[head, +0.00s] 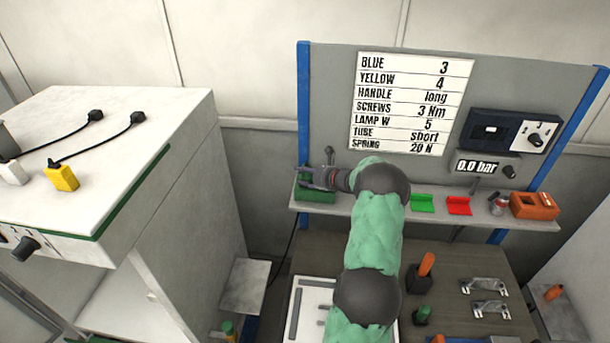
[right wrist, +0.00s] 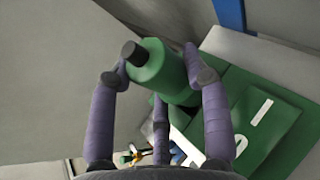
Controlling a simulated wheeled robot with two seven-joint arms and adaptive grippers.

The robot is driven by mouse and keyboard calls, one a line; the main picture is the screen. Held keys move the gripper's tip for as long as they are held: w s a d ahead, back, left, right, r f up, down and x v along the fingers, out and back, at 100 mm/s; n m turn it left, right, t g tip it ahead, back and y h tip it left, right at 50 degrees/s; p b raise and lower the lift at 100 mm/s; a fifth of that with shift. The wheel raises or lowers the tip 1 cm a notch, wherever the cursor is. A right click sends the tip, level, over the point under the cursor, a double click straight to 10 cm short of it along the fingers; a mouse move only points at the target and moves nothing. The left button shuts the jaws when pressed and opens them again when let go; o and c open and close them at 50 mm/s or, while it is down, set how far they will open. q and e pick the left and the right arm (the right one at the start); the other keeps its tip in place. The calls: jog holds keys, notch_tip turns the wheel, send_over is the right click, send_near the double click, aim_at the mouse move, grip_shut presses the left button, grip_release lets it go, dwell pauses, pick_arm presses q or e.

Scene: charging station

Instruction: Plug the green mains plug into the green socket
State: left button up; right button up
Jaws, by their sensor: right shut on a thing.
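My right gripper (head: 322,178) is at the left end of the grey shelf, over a green block (head: 315,194). In the right wrist view my right gripper (right wrist: 158,82) is shut, its purple fingers around a green cylindrical plug (right wrist: 160,68) with a dark stub at its end. The green block (right wrist: 262,112), with white marks on its face, is behind and to the right of the plug. It looks like the green socket, but its opening is hidden. I cannot tell whether plug and block touch. My left gripper is in neither view.
The shelf (head: 390,208) also bears a green tray (head: 422,203), a red tray (head: 458,205) and an orange box (head: 534,205). A grey panel with a white chart (head: 413,103) rises behind it. A white cabinet (head: 90,130) with a yellow plug (head: 62,177) stands left.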

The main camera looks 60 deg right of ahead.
jog(key=shift+f+b, duration=0.4)
jog(key=shift+f, duration=0.05)
jog(key=o, duration=1.1)
jog(key=shift+c, duration=0.2)
jog(key=shift+o, duration=1)
jog(key=shift+f, duration=0.15)
jog(key=v, duration=1.2)
jog(key=shift+w+a, duration=0.1)
jog(key=shift+a, duration=0.05)
